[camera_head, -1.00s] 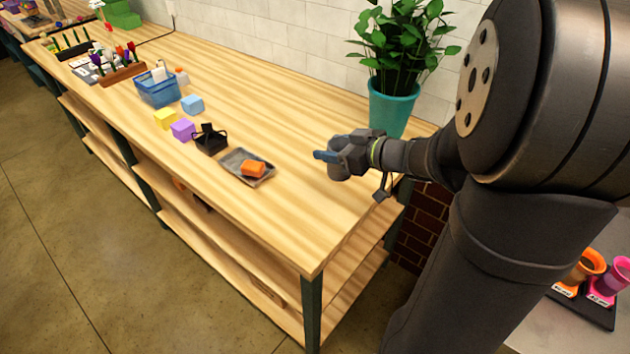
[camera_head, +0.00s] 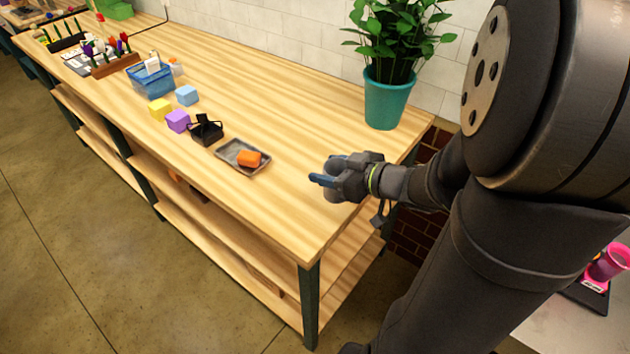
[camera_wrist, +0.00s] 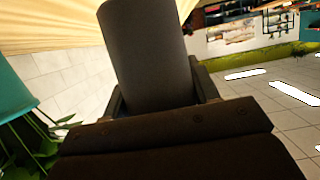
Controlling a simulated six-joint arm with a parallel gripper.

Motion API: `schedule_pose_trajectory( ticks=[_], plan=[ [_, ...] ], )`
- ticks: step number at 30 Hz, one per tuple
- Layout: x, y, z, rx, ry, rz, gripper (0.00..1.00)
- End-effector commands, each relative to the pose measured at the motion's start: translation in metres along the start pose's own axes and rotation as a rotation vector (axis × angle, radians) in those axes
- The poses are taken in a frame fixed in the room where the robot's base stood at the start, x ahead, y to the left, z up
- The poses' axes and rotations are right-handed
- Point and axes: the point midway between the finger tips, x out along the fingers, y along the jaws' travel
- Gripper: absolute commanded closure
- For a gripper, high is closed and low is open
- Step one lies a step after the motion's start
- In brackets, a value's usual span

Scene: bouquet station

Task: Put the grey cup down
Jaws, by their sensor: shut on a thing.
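The grey cup (camera_wrist: 148,60) fills the middle of the wrist view as a plain grey cylinder between my fingers. In the head view the cup (camera_head: 335,193) shows only in small part under my gripper (camera_head: 326,170), at the right end of the wooden table (camera_head: 300,215). My gripper is shut on the cup. Its blue-tipped fingers point left. The cup's base is hard to make out, so I cannot tell whether it touches the table.
A grey tray (camera_head: 232,162) with an orange block (camera_head: 249,158) lies left of my gripper. A black basket (camera_head: 206,130) and purple (camera_head: 178,121), yellow (camera_head: 160,109) and blue (camera_head: 187,95) blocks stand farther left. A teal plant pot (camera_head: 386,100) stands behind. Table between tray and front-right corner is bare.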

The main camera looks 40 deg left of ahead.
Motion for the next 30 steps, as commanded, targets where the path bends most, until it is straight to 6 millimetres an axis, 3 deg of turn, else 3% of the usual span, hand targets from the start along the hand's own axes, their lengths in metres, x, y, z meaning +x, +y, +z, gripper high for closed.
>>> schedule_pose_trajectory(
  ticks=[9,15,24,30],
  plan=[
    [0.05,-0.018,0.011,0.001,-0.001,-0.004,0.71],
    [0.058,-0.02,0.015,0.002,-0.002,0.0,0.71],
    [0.069,-0.02,0.045,0.004,-0.003,-0.001,0.71],
    [0.071,-0.02,0.051,0.001,-0.001,0.0,0.71]
  ],
)
